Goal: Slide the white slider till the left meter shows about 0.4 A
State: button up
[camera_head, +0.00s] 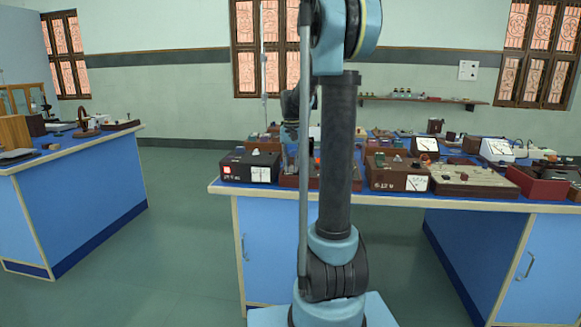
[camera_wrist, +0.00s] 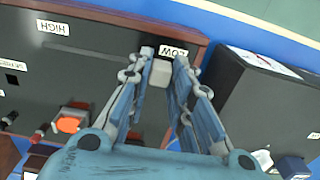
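The white slider (camera_wrist: 160,74) sits on a dark panel with a reddish-brown rim (camera_wrist: 197,48), close beside the label LOW (camera_wrist: 173,51).
An orange-red knob (camera_wrist: 69,124) and terminals are on the panel. A black box (camera_wrist: 245,100) stands right of it in the wrist view. In the head view, a brown box with a second dial (camera_head: 417,183) and a component board (camera_head: 470,179) lie to the right.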

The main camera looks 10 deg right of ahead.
aim_at(306, 173)
grip_shut()
jog(key=shift+s+d, duration=0.3)
jog(key=shift+d, duration=0.65)
jog(key=shift+s+d, duration=0.35)
jog(key=shift+d, duration=0.65)
jog(key=shift+s+d, duration=0.3)
jog(key=shift+d, duration=0.65)
jog(key=o, duration=0.8)
grip_release()
jog(key=shift+c, duration=0.2)
notch_tip(306, 173, up, 12)
